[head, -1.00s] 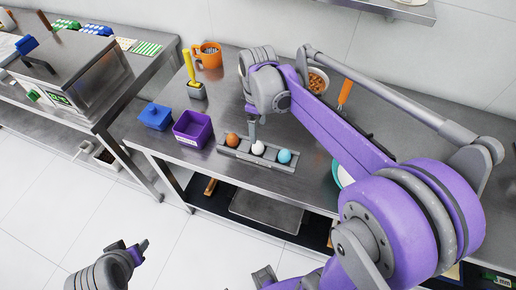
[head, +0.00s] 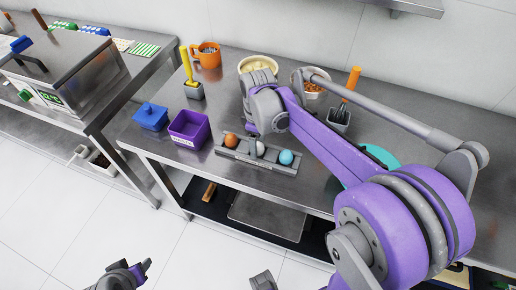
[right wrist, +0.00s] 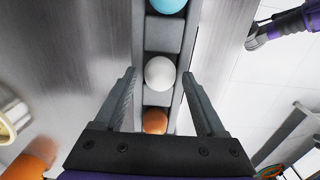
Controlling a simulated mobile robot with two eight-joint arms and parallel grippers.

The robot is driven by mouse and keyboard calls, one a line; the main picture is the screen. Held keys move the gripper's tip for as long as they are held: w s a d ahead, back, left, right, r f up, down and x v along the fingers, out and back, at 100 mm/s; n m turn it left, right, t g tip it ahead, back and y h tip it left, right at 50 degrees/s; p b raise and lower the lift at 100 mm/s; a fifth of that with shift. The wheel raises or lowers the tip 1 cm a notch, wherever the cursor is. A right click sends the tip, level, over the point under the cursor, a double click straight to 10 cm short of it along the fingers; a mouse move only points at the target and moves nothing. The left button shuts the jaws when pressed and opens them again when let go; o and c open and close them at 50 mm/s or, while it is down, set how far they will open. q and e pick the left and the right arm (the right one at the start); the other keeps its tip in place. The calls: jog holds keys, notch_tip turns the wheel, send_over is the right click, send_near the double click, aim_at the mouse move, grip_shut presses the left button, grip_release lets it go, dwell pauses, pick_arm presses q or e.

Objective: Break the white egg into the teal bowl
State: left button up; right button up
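The white egg (head: 260,150) sits in the middle of a grey egg holder (head: 240,155), between an orange egg (head: 230,140) and a blue egg (head: 286,157). My right gripper (right wrist: 159,77) is open over the holder in the right wrist view, with a finger on each side of the white egg (right wrist: 160,72) and gaps between. In the head view the wrist partly hides this egg. The teal bowl (head: 382,156) is at the right on the table, mostly hidden by my right arm. My left gripper (head: 143,268) is low at the front, away from the table; its opening is unclear.
A purple bin (head: 190,130) and a blue box (head: 151,117) stand left of the holder. Behind are a yellow-handled tool (head: 187,65), an orange mug (head: 207,55), a cream bowl (head: 258,65) and an orange-handled tool (head: 350,82) in a container.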

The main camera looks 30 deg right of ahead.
jog(key=c, duration=0.6)
pick_arm(q)
jog(key=shift+r, duration=0.1)
pick_arm(e)
jog(key=shift+r, duration=0.15)
pick_arm(q)
jog(key=shift+w+r+p, duration=0.2)
jog(key=shift+r+p, duration=0.4)
jog(key=shift+r, duration=0.05)
jog(key=shift+w+r+p, duration=0.15)
jog(key=shift+r+p, duration=0.4)
jog(key=shift+r, duration=0.05)
pick_arm(e)
jog(key=shift+r, duration=1.6)
pick_arm(q)
jog(key=shift+r, duration=0.1)
pick_arm(e)
jog(key=shift+r, duration=0.1)
pick_arm(q)
jog(key=shift+w+r+p, duration=0.25)
jog(key=shift+r+p, duration=0.3)
jog(key=shift+r, duration=0.1)
jog(key=shift+w+r+p, duration=0.2)
jog(key=shift+r+p, duration=0.3)
jog(key=shift+r, duration=0.1)
pick_arm(e)
jog(key=shift+r, duration=1.65)
